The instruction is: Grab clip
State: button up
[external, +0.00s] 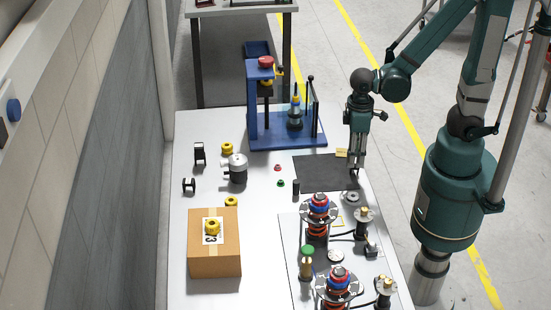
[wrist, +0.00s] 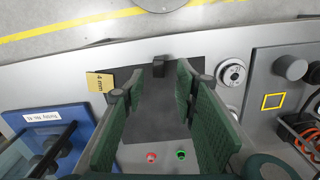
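A small black piece (wrist: 158,66), which looks like the clip, sits at the far edge of the dark mat (wrist: 158,112) in the wrist view. My gripper (wrist: 161,78) is open, its green fingers spread with a bare gap between them, and the black piece shows beyond and between the fingertips. In the external view my gripper (external: 357,167) points down over the right part of the mat (external: 318,180). The piece is hard to make out there beside the fingertips. I cannot tell the exact height of the fingers above it.
A yellow tag (wrist: 100,82) lies by the mat's corner. The blue press fixture (external: 286,135) stands behind the mat. A round metal disc (wrist: 231,72) and red-and-blue assemblies (external: 319,205) stand in front. A cardboard box (external: 214,260) and black brackets (external: 199,154) are at left.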

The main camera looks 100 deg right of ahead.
aim_at(355, 169)
jog(key=shift+f, duration=0.1)
jog(key=shift+d+f+b, duration=0.1)
jog(key=shift+f+b, duration=0.6)
jog(key=shift+f, duration=1.8)
jog(key=c, duration=0.8)
